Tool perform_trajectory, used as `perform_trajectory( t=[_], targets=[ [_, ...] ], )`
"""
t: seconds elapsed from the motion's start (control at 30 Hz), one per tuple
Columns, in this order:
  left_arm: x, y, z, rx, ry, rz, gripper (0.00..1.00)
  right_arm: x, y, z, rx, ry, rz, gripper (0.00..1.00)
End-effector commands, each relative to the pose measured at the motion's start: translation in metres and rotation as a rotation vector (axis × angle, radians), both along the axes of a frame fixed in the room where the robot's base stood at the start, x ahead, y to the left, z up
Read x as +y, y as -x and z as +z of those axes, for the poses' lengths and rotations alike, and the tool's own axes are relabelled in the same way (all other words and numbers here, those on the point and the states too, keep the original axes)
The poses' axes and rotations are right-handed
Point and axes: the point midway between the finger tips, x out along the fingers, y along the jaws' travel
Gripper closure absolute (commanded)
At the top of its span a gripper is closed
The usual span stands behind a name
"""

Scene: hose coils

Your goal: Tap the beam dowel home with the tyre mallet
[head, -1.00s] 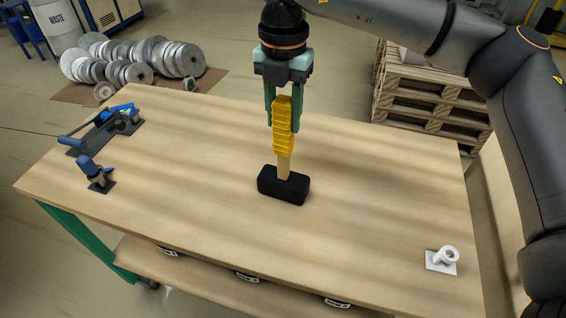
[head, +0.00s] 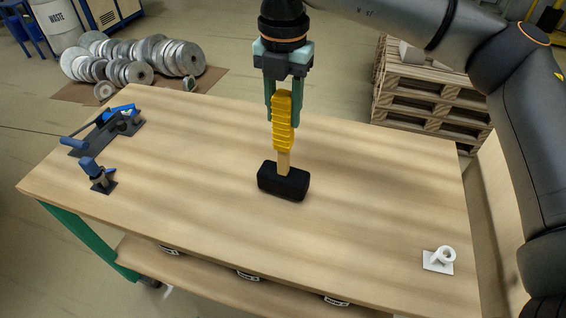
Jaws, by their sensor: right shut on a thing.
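The mallet stands upright, head down, near the middle of the workbench (head: 380,170). It has a black block head (head: 283,183), a pale wooden shaft and a ribbed yellow grip (head: 283,128). My right gripper (head: 283,103) points down from above with its green fingers shut on the upper yellow grip. I cannot tell whether the head touches the bench or hangs just above it. A white fitting (head: 440,258), a tilted hollow tube on a square plate, stands at the bench's front right. No dowel can be made out for certain. My left gripper is not in view.
A blue-handled clamp (head: 98,172) on a dark plate and a longer blue and black device (head: 106,132) stand at the bench's left end. Wooden pallets (head: 430,100) stand behind right, grey discs (head: 130,60) behind left. Bench between mallet and white fitting is clear.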

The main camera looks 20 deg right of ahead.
Motion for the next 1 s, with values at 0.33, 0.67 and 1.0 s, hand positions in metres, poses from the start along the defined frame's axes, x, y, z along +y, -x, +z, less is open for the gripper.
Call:
perform_trajectory(
  t=[0.33,0.67,1.0],
  targets=[
    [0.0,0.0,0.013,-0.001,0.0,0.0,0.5,0.0,0.0,0.02,-0.004,-0.003,0.0,1.0],
    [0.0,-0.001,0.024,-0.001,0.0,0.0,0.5,0.0,0.0,0.035,-0.003,-0.002,0.001,1.0],
    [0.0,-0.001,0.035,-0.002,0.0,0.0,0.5,0.001,0.0,0.05,-0.003,-0.002,0.001,1.0]
  ],
)
